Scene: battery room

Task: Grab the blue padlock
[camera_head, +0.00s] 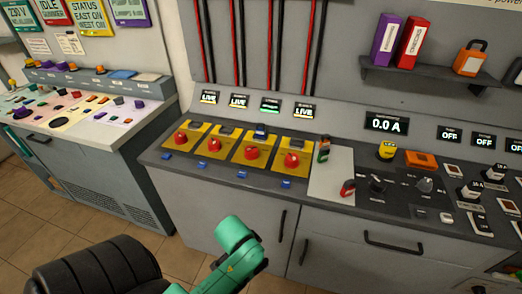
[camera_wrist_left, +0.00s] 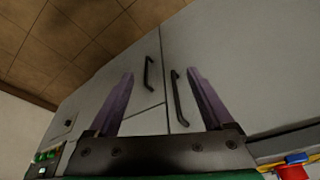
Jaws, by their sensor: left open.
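A small blue object, which looks like the blue padlock (camera_head: 261,131), sits at the top of the third yellow switch panel (camera_head: 250,150) on the grey console. It is too small to make out in detail. A blue piece beside a red knob also shows at the lower right of the left wrist view (camera_wrist_left: 297,158); I cannot tell if it is the same one. My left gripper (camera_wrist_left: 160,95) is open and empty, its purple fingers spread in front of grey cabinet doors, apart from the blue object. My right gripper is not in view.
Several yellow panels with red knobs (camera_head: 292,160) and blue tags (camera_head: 287,184) line the console. An orange padlock-shaped item (camera_head: 470,60) stands on the shelf (camera_head: 425,78). A black chair (camera_head: 95,272) is at lower left. Open floor (camera_head: 185,262) lies before the cabinets.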

